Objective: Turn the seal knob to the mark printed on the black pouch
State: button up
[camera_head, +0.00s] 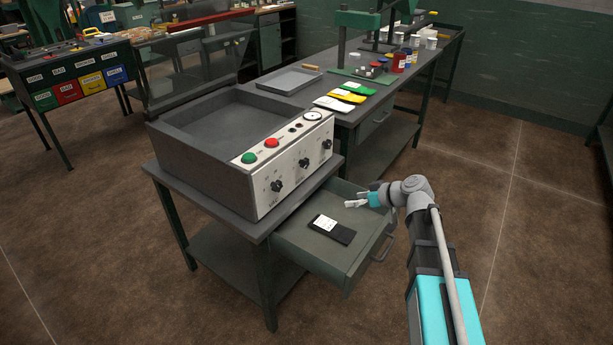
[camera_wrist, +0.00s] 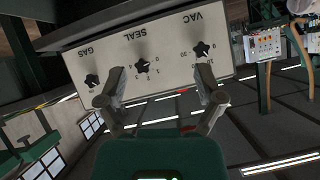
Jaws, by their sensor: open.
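The seal knob (camera_wrist: 142,65) is the middle of three black knobs on the machine's white front panel; the wrist view shows its SEAL label upside down. The knob also shows in the head view (camera_head: 303,163). Its pointer setting is too small to read. The black pouch (camera_head: 341,234) lies in the pulled-out drawer (camera_head: 292,236), with a white label whose print I cannot read. My gripper (camera_head: 354,200) is open and empty above the drawer, apart from the panel. In the wrist view its fingers (camera_wrist: 158,72) spread on either side of the seal knob, with space before it.
The GAS knob (camera_wrist: 92,80) and VAC knob (camera_wrist: 202,50) flank the seal knob. Green (camera_head: 249,158) and red (camera_head: 271,142) buttons sit on the panel's top. The open drawer juts out below the panel. Floor to the right is clear.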

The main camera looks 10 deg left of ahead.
aim_at(307, 163)
jog(key=w+a+n+t+y+b, duration=0.3)
jog(key=w+a+n+y+b, duration=0.1)
jog(key=w+b, duration=0.4)
jog(key=shift+w+a+r+t+y, duration=0.15)
jog(key=shift+w+a+t+y, duration=0.25)
jog(key=shift+y, duration=0.3)
jog(key=shift+a, duration=0.15)
jog(key=x, duration=1.3)
jog(key=shift+a, duration=0.4)
jog(key=c, duration=1.1)
jog(key=shift+c, duration=0.2)
